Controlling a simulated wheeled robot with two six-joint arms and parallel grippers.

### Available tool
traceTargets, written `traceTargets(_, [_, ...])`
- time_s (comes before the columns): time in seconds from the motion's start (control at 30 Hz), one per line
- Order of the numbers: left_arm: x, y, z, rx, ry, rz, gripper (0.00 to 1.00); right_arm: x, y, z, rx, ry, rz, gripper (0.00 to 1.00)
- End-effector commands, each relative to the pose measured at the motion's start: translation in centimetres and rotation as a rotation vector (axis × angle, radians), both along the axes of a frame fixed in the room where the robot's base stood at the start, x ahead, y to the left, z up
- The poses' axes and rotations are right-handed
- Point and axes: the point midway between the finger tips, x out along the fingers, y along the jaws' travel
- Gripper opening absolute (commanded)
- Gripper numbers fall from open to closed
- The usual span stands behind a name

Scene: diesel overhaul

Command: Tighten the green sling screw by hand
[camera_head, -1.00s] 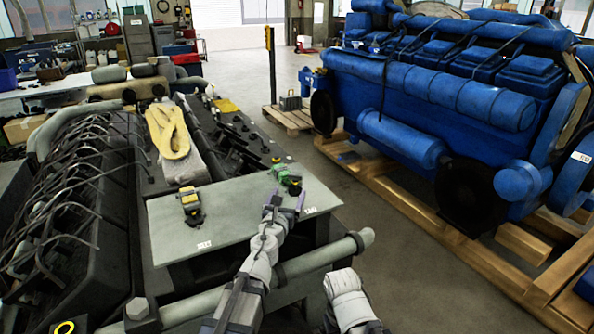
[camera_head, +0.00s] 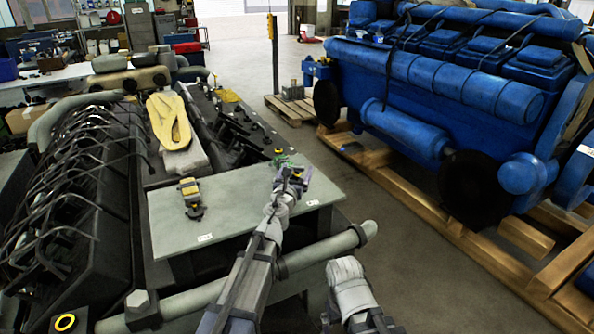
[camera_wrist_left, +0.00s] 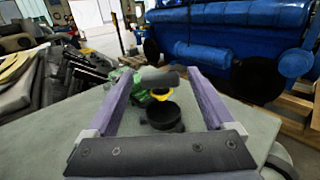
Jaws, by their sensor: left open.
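The green sling screw (camera_head: 281,161) lies near the far right corner of the grey plate, partly hidden behind my left gripper. Its green body (camera_wrist_left: 125,100) shows by the left finger in the left wrist view, with a yellow ring and a black round part between the fingers. My left gripper (camera_head: 290,177) is open, its purple fingers over the near side of the screw. In the wrist view, a dark rounded piece shows between the fingertips (camera_wrist_left: 159,77); I cannot tell whether they touch it. My right gripper is not in view.
A yellow-and-black device (camera_head: 190,198) stands on the left part of the plate (camera_head: 235,205). A folded yellow sling (camera_head: 168,122) lies behind it. The dark engine with curved pipes (camera_head: 70,200) is at left. The blue engine (camera_head: 440,90) is at right, across open floor.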

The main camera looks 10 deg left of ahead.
Motion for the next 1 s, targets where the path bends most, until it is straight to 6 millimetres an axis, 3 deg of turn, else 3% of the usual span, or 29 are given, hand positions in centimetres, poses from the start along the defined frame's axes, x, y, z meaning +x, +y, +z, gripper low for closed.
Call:
traceTargets(0.3, [0.57, -0.08, 0.00, 0.000, 0.000, 0.000, 0.88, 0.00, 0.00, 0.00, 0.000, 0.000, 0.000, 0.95])
traceTargets(1.0, [0.56, -0.08, 0.00, 0.000, 0.000, 0.000, 0.09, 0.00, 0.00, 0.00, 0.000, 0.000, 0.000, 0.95])
